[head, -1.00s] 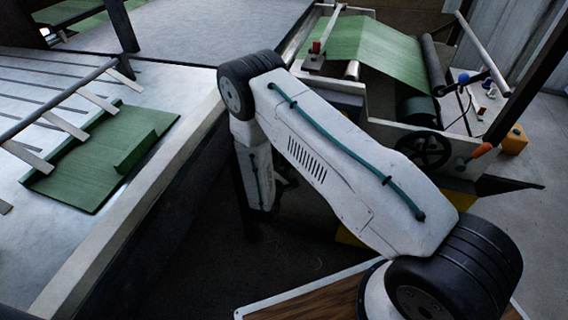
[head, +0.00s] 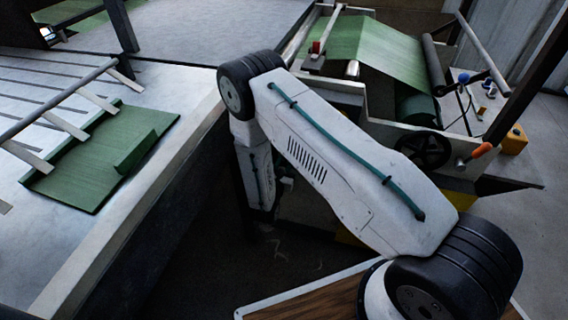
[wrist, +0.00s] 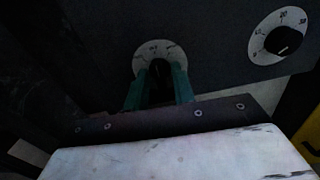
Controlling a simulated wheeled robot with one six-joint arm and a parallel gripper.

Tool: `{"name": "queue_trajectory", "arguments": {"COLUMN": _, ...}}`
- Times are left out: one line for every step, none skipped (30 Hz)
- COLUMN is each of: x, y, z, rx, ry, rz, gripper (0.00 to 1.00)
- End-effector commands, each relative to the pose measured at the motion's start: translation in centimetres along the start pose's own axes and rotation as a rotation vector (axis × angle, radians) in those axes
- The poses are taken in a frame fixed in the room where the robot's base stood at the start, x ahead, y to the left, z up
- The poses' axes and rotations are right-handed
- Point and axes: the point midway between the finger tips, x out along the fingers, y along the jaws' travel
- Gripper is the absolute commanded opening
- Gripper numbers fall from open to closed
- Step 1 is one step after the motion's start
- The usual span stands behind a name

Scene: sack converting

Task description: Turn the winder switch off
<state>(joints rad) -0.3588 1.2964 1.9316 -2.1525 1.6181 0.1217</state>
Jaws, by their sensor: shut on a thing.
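A black rotary knob (wrist: 160,72) sits on a round white dial plate (wrist: 149,50) with dark markings, on a dark panel in the wrist view. My gripper (wrist: 161,80) has its two green fingers on either side of this knob, shut on it. The fingers hide the lower part of the dial, and its lettering is too blurred to read, so I cannot tell its setting. In the head view my arm hides the gripper and the knob.
A second black knob (wrist: 284,41) on a white dial is to the right on the same panel. In the head view, a machine with a green web (head: 365,45) and a black handwheel (head: 424,150) stands at right, a table with green sheet (head: 100,160) at left.

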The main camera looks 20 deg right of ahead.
Motion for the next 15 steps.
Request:
{"name": "queue_trajectory", "arguments": {"x": 0.0, "y": 0.05, "z": 0.04, "rx": -0.014, "ry": -0.001, "rz": 0.001, "gripper": 0.03}}
{"name": "queue_trajectory", "arguments": {"x": 0.0, "y": 0.05, "z": 0.05, "rx": -0.02, "ry": -0.001, "rz": 0.001, "gripper": 0.03}}
{"name": "queue_trajectory", "arguments": {"x": 0.0, "y": 0.05, "z": 0.05, "rx": -0.029, "ry": -0.001, "rz": 0.001, "gripper": 0.03}}
{"name": "queue_trajectory", "arguments": {"x": 0.0, "y": 0.05, "z": 0.05, "rx": -0.035, "ry": -0.001, "rz": 0.001, "gripper": 0.03}}
{"name": "queue_trajectory", "arguments": {"x": 0.0, "y": 0.05, "z": 0.05, "rx": -0.039, "ry": -0.001, "rz": 0.001, "gripper": 0.03}}
{"name": "queue_trajectory", "arguments": {"x": 0.0, "y": 0.05, "z": 0.05, "rx": -0.043, "ry": -0.001, "rz": 0.001, "gripper": 0.03}}
{"name": "queue_trajectory", "arguments": {"x": 0.0, "y": 0.05, "z": 0.05, "rx": -0.046, "ry": -0.001, "rz": 0.001, "gripper": 0.03}}
{"name": "queue_trajectory", "arguments": {"x": 0.0, "y": 0.06, "z": 0.05, "rx": -0.047, "ry": -0.001, "rz": 0.001, "gripper": 0.03}}
{"name": "queue_trajectory", "arguments": {"x": 0.0, "y": 0.06, "z": 0.05, "rx": -0.049, "ry": -0.001, "rz": 0.001, "gripper": 0.03}}
{"name": "queue_trajectory", "arguments": {"x": 0.0, "y": 0.06, "z": 0.05, "rx": -0.05, "ry": -0.001, "rz": 0.001, "gripper": 0.03}}
{"name": "queue_trajectory", "arguments": {"x": 0.0, "y": 0.06, "z": 0.05, "rx": -0.05, "ry": -0.001, "rz": 0.001, "gripper": 0.03}}
{"name": "queue_trajectory", "arguments": {"x": 0.0, "y": 0.06, "z": 0.05, "rx": -0.05, "ry": -0.001, "rz": 0.001, "gripper": 0.03}}
{"name": "queue_trajectory", "arguments": {"x": 0.0, "y": 0.07, "z": 0.06, "rx": -0.05, "ry": -0.001, "rz": 0.001, "gripper": 0.03}}
{"name": "queue_trajectory", "arguments": {"x": 0.0, "y": 0.07, "z": 0.06, "rx": -0.05, "ry": -0.001, "rz": 0.001, "gripper": 0.03}}
{"name": "queue_trajectory", "arguments": {"x": 0.0, "y": 0.07, "z": 0.06, "rx": -0.05, "ry": -0.001, "rz": 0.001, "gripper": 0.03}}
